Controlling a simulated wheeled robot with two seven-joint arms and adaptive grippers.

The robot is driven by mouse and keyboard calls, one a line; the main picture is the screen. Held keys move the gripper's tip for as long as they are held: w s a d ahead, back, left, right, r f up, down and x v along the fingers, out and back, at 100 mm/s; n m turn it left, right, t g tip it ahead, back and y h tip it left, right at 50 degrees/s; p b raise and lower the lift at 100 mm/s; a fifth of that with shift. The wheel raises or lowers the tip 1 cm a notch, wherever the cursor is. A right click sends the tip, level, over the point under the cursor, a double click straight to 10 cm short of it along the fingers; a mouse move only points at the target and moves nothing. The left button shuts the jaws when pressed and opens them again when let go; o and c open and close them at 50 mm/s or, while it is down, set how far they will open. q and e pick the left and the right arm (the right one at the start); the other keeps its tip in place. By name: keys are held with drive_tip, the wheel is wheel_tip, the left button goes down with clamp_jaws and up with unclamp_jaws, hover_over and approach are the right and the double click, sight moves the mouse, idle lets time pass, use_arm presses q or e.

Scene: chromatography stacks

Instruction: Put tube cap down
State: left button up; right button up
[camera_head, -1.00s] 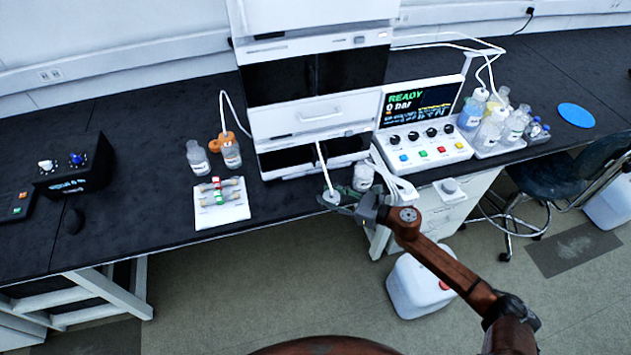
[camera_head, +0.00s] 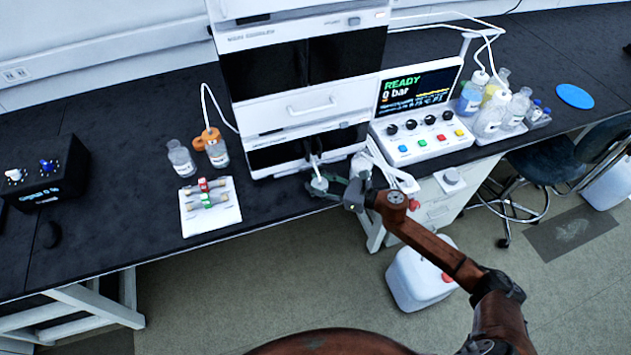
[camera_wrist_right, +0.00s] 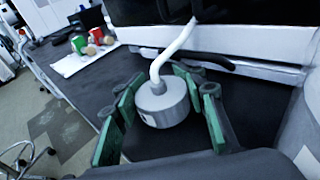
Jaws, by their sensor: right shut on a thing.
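The tube cap (camera_head: 319,183) is a short grey-white cylinder with a white tube rising from its top. My right gripper (camera_head: 327,187) is at the bench's front edge, below the tall instrument stack, and is shut around the cap. In the right wrist view the cap (camera_wrist_right: 162,104) sits upright between the green fingers of my right gripper (camera_wrist_right: 160,112). It is over the dark bench top; I cannot tell whether its underside touches the bench. My left gripper is not in view.
A clear bottle (camera_head: 360,165) stands just right of the gripper. The white instrument stack (camera_head: 308,105) is behind, with the control panel (camera_head: 425,140) to its right. A white rack with tubes (camera_head: 228,215) lies left. Bare bench (camera_head: 272,200) lies between rack and cap.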

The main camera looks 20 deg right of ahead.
sight(322, 184)
drive_tip(key=o, duration=0.7)
drive_tip(key=shift+f, duration=0.1)
drive_tip(key=shift+o, duration=1.4)
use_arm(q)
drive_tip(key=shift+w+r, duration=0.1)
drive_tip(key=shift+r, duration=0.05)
use_arm(e)
drive_tip(key=shift+r, duration=0.2)
drive_tip(key=shift+s+d, duration=0.3)
drive_tip(key=p+v, duration=0.1)
drive_tip(key=v, duration=0.4)
drive_tip(key=shift+s+d, duration=0.15)
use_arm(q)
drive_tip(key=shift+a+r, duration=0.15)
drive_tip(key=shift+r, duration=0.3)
use_arm(e)
drive_tip(key=v, duration=0.5)
drive_tip(key=shift+s+d+r, duration=0.15)
drive_tip(key=shift+s+d, duration=0.1)
drive_tip(key=shift+d, duration=0.05)
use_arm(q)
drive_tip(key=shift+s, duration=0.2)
